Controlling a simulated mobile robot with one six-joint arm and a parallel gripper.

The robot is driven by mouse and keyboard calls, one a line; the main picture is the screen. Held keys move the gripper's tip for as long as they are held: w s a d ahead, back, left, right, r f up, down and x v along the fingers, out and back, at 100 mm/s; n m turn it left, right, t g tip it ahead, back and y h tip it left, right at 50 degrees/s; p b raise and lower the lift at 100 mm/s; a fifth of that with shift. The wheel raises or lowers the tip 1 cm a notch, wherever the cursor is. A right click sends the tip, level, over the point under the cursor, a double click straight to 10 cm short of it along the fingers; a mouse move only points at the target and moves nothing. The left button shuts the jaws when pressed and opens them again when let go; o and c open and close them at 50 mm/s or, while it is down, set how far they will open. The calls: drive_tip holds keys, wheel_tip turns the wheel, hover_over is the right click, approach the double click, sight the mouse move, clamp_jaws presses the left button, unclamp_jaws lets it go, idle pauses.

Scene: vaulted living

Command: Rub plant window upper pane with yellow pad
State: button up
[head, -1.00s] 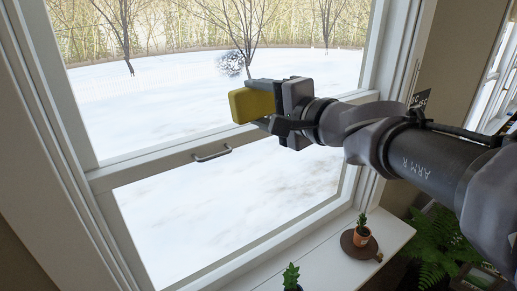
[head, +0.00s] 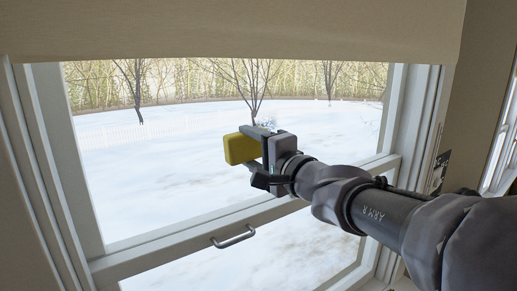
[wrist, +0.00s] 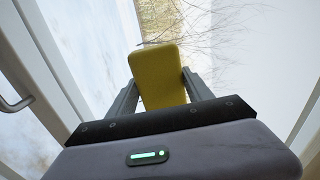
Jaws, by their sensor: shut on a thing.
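The yellow pad (head: 241,149) is held between the fingers of my gripper (head: 262,152). In the wrist view the pad (wrist: 158,76) stands out beyond the fingertips (wrist: 158,98). The upper pane (head: 170,180) of the window shows snow and bare trees behind it. The pad is in front of the lower middle part of this pane in the head view. I cannot tell whether the pad touches the glass. The lower pane (head: 290,258) is below the middle rail.
A metal handle (head: 233,238) sits on the middle rail, below and left of the pad. A beige shade or panel (head: 230,28) spans the top of the window. White frame sides (head: 55,150) edge the pane. The pane's left part is clear.

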drive_tip(key=shift+w+a+f, duration=0.1)
drive_tip(key=shift+w, duration=0.05)
idle(0.3)
drive_tip(key=shift+w+a, duration=0.15)
drive_tip(key=shift+w, duration=0.15)
drive_tip(key=shift+w+a+b, duration=0.35)
drive_tip(key=shift+w, duration=0.1)
drive_tip(key=w+d+b, duration=0.1)
drive_tip(key=w+d, duration=0.5)
drive_tip(key=d, duration=0.4)
drive_tip(key=shift+w, duration=0.35)
drive_tip(key=shift+a+b, duration=0.1)
drive_tip(key=shift+b, duration=0.25)
